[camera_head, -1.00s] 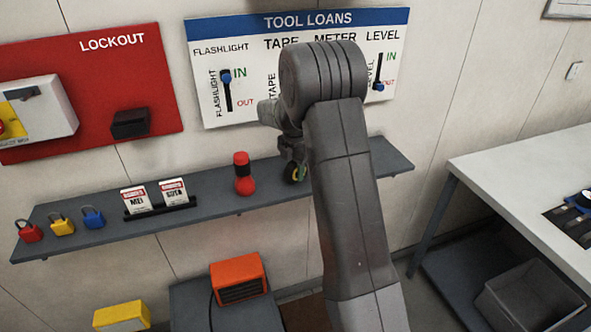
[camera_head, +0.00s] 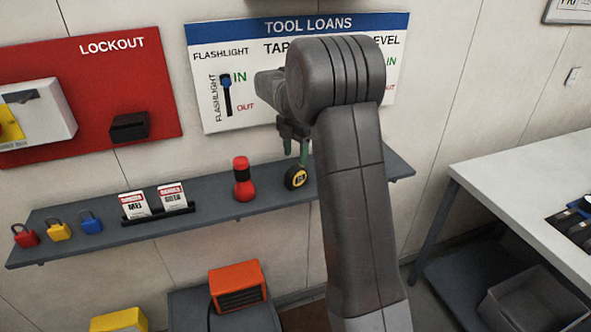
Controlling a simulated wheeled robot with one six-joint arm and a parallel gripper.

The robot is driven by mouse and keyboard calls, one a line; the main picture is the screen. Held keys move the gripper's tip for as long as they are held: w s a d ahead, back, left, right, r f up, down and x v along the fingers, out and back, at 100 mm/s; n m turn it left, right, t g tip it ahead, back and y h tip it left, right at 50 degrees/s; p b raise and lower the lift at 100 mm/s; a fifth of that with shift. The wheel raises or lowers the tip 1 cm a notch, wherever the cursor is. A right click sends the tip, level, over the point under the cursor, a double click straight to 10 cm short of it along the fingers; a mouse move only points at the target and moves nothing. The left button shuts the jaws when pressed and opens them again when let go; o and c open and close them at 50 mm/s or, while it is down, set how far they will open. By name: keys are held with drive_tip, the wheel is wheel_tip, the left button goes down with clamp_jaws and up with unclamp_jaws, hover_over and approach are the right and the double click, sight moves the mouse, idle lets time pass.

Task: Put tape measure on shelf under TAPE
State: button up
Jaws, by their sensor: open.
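The tape measure (camera_head: 296,178), black and yellow and round, sits on the grey shelf (camera_head: 223,207) just right of the red flashlight (camera_head: 243,179). It is below the TAPE lettering (camera_head: 277,47) on the TOOL LOANS board. My gripper (camera_head: 296,150) points down just above the tape measure, with its green-tinted fingers open and apart from it or nearly so.
Red, yellow and blue padlocks (camera_head: 58,231) and a stand with danger tags (camera_head: 158,213) occupy the shelf's left part. A red LOCKOUT board (camera_head: 88,80) hangs at left. A white table (camera_head: 530,190) stands at right. An orange box (camera_head: 238,286) is below the shelf.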

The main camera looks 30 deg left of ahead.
sight(295, 168)
drive_tip(key=shift+r, duration=1.8)
